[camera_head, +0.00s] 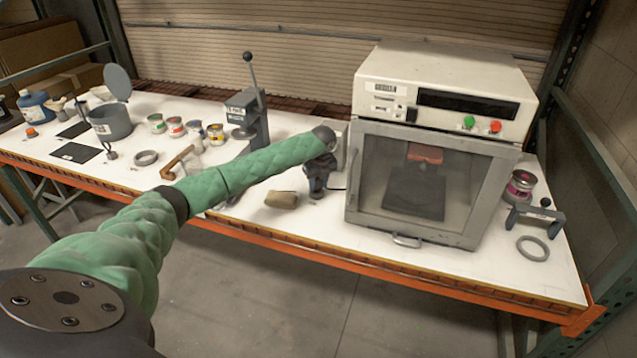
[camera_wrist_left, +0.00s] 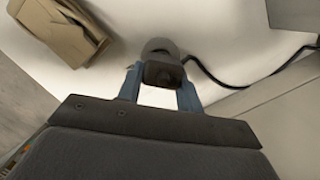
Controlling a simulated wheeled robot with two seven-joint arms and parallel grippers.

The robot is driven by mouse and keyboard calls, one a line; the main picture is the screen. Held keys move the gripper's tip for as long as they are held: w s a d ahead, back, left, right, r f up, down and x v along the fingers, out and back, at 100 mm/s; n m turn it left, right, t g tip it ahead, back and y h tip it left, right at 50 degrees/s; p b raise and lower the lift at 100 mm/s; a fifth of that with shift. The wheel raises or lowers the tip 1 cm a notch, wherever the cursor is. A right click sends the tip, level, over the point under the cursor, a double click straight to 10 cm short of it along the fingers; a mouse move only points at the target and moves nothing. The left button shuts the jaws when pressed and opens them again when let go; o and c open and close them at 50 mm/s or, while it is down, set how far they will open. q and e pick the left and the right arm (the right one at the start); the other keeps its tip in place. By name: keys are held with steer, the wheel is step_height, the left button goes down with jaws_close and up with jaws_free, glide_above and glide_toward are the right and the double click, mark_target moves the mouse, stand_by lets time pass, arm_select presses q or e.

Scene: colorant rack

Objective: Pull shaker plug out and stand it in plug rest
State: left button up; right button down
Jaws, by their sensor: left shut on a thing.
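The shaker (camera_head: 440,170) is a large cream and grey cabinet with a glass door, right of centre in the head view. My left gripper (camera_head: 318,183) is low over the table just left of it, mostly hidden by its own wrist. In the left wrist view the blue fingers of my left gripper (camera_wrist_left: 160,92) are shut on the black plug (camera_wrist_left: 163,73). A black cord (camera_wrist_left: 232,86) runs from the plug's area to the right. A grey round piece (camera_wrist_left: 158,46), perhaps the plug rest, shows directly behind the plug; I cannot tell whether they touch. My right gripper is not in view.
A tan folded block (camera_head: 282,199) lies left of the gripper, near the front edge. A light grey box (camera_head: 341,143) stands between gripper and shaker. A lever press (camera_head: 250,112) and several paint cans stand farther left.

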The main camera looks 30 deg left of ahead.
arm_select(q)
steer(key=shift+f, duration=0.35)
steer(key=shift+f, duration=0.6)
steer(key=o, duration=1.1)
